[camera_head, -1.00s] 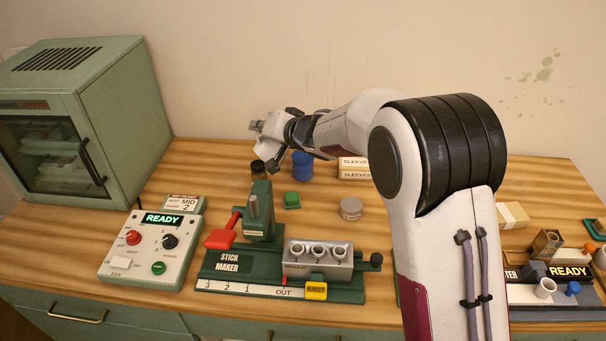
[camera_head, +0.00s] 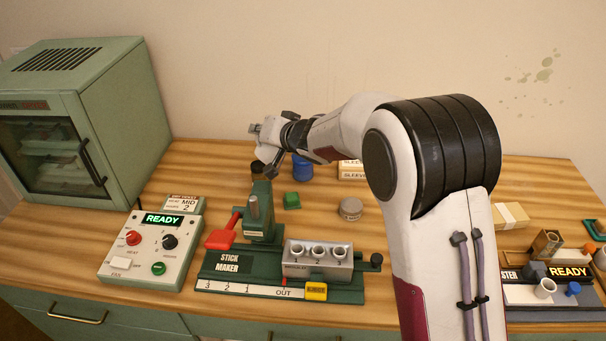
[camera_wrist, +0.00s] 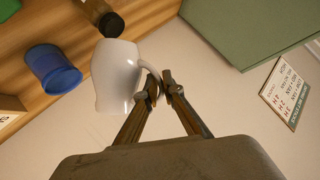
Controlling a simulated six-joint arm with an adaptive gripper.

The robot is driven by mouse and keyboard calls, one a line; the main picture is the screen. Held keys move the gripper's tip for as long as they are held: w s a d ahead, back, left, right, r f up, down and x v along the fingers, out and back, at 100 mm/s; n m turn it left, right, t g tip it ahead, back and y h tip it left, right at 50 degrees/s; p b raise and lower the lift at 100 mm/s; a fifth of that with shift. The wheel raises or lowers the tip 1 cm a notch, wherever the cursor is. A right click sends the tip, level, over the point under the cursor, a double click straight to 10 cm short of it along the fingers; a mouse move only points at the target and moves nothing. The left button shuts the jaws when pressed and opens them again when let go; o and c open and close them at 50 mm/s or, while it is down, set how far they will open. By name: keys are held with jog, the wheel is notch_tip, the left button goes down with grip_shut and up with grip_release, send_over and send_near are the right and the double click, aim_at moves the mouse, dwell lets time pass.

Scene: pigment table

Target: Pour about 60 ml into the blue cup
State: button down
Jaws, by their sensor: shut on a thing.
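My gripper (camera_wrist: 160,88) is shut on the handle of a glossy white jug (camera_wrist: 117,75), clear in the wrist view. The jug is held off the table; its contents do not show and I cannot tell its exact tilt. The blue cup (camera_wrist: 52,70) stands on the table beside the jug in that view, with a gap between them in the picture. In the head view the blue cup (camera_head: 303,167) stands at the back, just right of my gripper (camera_head: 268,153) and partly behind it. The jug is hard to pick out from my wrist there.
A dark jar (camera_wrist: 110,24) stands close by the jug in the wrist view. A sleeves box (camera_head: 350,171) is to the right. The green oven (camera_head: 130,120) stands left.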

jog(key=shift+s+a+f, duration=0.1)
jog(key=shift+a+f, duration=0.05)
jog(key=shift+f, duration=0.1)
jog(key=shift+s+a+r+n+h+b, duration=0.1)
jog(key=shift+a+r+n+h+b, duration=0.1)
jog(key=shift+r+n+h+b, duration=0.15)
jog(key=shift+s+a+r+n+t+h+b, duration=0.15)
jog(key=shift+a+r+n+t+h+b, duration=0.1)
jog(key=shift+r+t+b, duration=0.1)
dwell(0.9)
jog(key=shift+s+a+r+n+h+b, duration=0.1)
jog(key=shift+s+a+n+h+b, duration=0.35)
jog(key=shift+a+b, duration=0.3)
dwell(0.7)
jog(key=shift+s+a+r+n+t+h+b, duration=0.4)
jog(key=shift+a+b, duration=0.2)
jog(key=shift+b, duration=0.3)
dwell(0.5)
jog(key=shift+s+a+r+n+t+h+b, duration=0.25)
jog(key=shift+a+r+n+b, duration=0.1)
jog(key=shift+r+b, duration=0.1)
jog(key=shift+s+a+r+n+t+h+b, duration=0.1)
jog(key=shift+a+r+n+t+b, duration=0.1)
jog(key=shift+a+r+n+b, duration=0.2)
dwell(0.5)
jog(key=shift+s+a+n+t+h+b, duration=0.3)
jog(key=shift+a+n+b, duration=0.05)
jog(key=shift+a+n, duration=0.1)
dwell(0.8)
